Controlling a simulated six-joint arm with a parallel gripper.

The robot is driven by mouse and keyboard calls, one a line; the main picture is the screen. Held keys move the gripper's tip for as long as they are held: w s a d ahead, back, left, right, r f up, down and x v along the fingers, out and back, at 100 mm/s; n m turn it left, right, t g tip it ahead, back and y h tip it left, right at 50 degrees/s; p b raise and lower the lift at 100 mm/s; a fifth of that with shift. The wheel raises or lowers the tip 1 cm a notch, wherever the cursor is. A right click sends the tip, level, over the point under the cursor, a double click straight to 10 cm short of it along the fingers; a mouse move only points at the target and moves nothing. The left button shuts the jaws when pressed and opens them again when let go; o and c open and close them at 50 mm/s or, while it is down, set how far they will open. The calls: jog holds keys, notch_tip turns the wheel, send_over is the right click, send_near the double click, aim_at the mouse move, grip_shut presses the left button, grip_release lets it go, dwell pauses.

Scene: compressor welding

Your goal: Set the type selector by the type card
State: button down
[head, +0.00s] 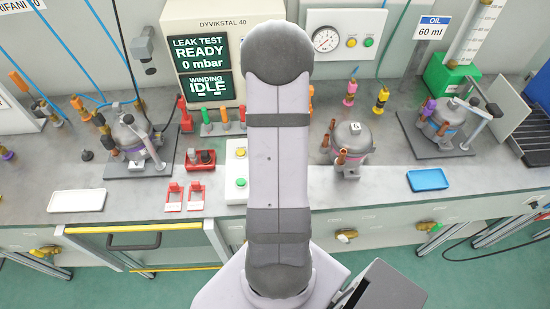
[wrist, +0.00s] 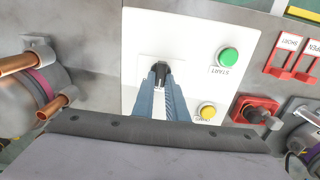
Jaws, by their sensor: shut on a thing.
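The type selector is a black knob (wrist: 161,70) on a white panel (wrist: 140,50), seen in the wrist view. My gripper (wrist: 161,86) is shut on the knob, with its two grey-blue fingers on either side of it. The knob's lower part and any scale marks are hidden by the fingers. In the head view my arm covers the gripper and the knob. A small white card (head: 355,127) with a dark character, too small to read surely, sits on top of the grey compressor (head: 350,146) with copper pipes.
On the panel, a green button (wrist: 228,58) and a yellow button (wrist: 207,111) are close to the fingers. A red block with a dark lever (wrist: 256,112) stands beside the panel. Copper pipes (wrist: 20,64) are at the left. A blue tray (head: 428,180) lies at the right.

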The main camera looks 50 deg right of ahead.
jog(key=shift+w+d, duration=0.1)
dwell(0.3)
jog(key=c, duration=1.8)
grip_release()
jog(key=shift+o, duration=0.2)
jog(key=shift+r, duration=0.15)
jog(key=shift+r+b, duration=1)
jog(key=shift+r, duration=2.6)
